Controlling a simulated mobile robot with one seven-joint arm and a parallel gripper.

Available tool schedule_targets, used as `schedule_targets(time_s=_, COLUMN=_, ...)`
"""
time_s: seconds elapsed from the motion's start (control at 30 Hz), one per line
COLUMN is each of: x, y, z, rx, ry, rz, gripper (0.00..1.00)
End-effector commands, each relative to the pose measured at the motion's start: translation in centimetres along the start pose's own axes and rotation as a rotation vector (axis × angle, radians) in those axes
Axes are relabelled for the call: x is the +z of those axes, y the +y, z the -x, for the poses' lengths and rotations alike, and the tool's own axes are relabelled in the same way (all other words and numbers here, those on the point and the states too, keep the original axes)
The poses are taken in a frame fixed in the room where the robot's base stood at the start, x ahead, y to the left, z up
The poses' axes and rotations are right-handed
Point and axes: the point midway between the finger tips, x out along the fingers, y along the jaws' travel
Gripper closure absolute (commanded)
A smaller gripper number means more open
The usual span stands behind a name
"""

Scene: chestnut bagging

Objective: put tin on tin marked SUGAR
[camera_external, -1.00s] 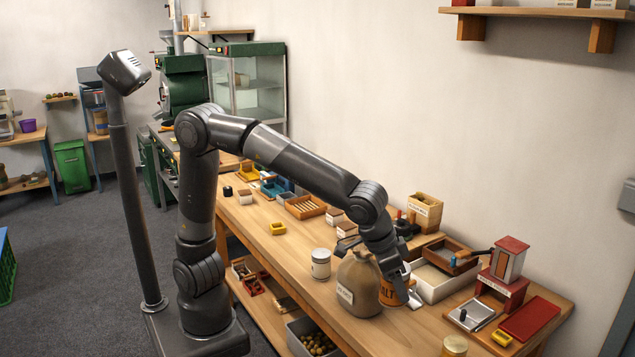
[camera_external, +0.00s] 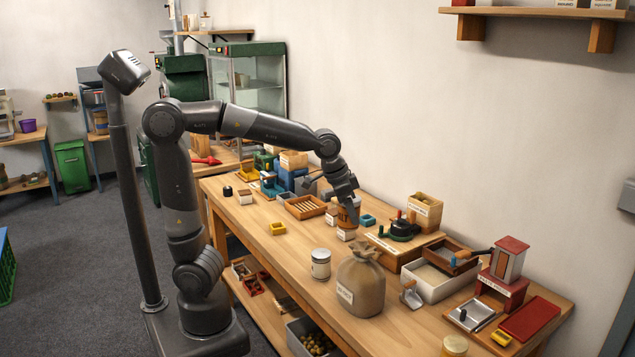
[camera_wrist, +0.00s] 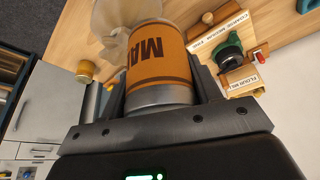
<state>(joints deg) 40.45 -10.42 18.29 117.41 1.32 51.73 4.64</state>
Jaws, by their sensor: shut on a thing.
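My gripper (camera_external: 352,208) is shut on an orange tin (camera_external: 344,217). In the wrist view the tin (camera_wrist: 160,58) sits between the fingers, with large dark letters starting "MA" and a grey metal end band. In the external view it is held over the middle of the bench, directly above or just behind a small white-labelled container (camera_external: 346,235); whether they touch is unclear. A pale tin with a white label (camera_external: 320,264) stands upright nearer the front. I cannot read SUGAR on any label.
A tied sack (camera_external: 361,284) stands in front, right of the pale tin. A crank-handled device on a board (camera_external: 400,243) stands close to the right of my gripper. A slatted tray (camera_external: 305,207) lies to the left. Bare bench (camera_external: 270,260) lies at the front left.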

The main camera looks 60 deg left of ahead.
Motion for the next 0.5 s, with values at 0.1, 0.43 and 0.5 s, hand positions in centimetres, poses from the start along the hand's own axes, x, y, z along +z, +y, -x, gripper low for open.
schedule_targets(time_s=0.1, x=2.4, y=-4.0, z=0.8, rx=0.001, ry=0.01, rz=0.013, gripper=0.74)
schedule_targets(time_s=0.43, x=6.9, y=-9.0, z=1.4, rx=0.007, ry=0.028, rz=0.007, gripper=0.74)
schedule_targets(time_s=0.5, x=7.4, y=-8.8, z=-0.1, rx=0.008, ry=0.025, rz=0.005, gripper=0.74)
